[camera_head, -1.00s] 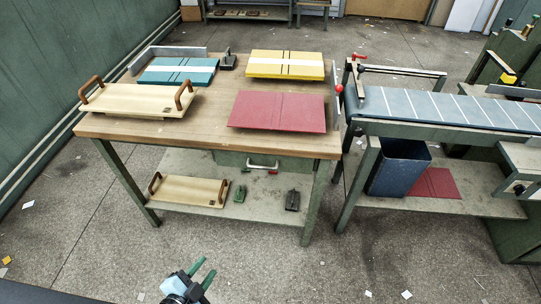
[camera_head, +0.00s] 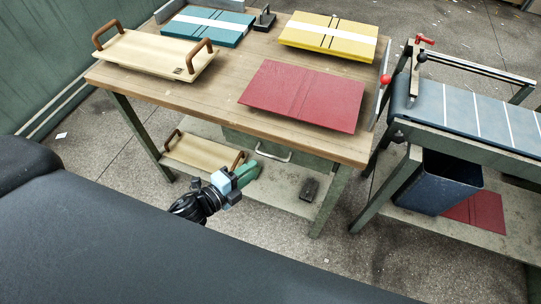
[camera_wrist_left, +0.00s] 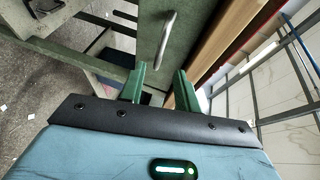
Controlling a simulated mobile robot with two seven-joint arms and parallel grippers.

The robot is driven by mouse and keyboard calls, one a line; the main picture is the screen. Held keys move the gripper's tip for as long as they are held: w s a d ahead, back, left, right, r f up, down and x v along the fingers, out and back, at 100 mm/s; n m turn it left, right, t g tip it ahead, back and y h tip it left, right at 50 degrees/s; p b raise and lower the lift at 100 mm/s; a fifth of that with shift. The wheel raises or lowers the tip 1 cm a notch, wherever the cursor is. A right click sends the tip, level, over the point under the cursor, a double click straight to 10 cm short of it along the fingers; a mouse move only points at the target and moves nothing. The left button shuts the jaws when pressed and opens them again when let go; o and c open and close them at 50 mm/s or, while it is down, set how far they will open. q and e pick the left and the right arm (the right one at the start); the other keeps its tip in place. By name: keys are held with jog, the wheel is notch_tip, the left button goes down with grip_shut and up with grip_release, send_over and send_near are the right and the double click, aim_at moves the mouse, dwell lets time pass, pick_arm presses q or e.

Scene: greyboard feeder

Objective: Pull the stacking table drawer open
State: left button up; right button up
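The stacking table (camera_head: 190,82) has a wooden top, and its green drawer (camera_head: 236,139) sits beneath the front edge, looking shut. The drawer's pale metal handle (camera_head: 273,154) is partly visible above my left gripper (camera_head: 247,173). In the left wrist view the drawer front (camera_wrist_left: 149,28) and its handle (camera_wrist_left: 166,38) lie ahead of the fingertips. My left gripper also shows there (camera_wrist_left: 160,74), its two green fingers apart with nothing between them. It is short of the handle, not touching it. My right gripper is not in view.
On the table lie a wooden tray (camera_head: 150,55), a teal board (camera_head: 208,27), a yellow board (camera_head: 330,36) and a red board (camera_head: 303,95). The lower shelf (camera_head: 285,195) holds another tray (camera_head: 200,153) and a dark block (camera_head: 309,189). A conveyor (camera_head: 480,112) and blue bin (camera_head: 440,183) stand right.

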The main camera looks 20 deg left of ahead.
pick_arm(q)
jog(key=x, duration=0.7)
jog(key=shift+w, duration=0.3)
jog(key=shift+d+f, duration=0.1)
jog(key=shift+d, duration=0.05)
jog(key=shift+c, duration=0.4)
grip_shut()
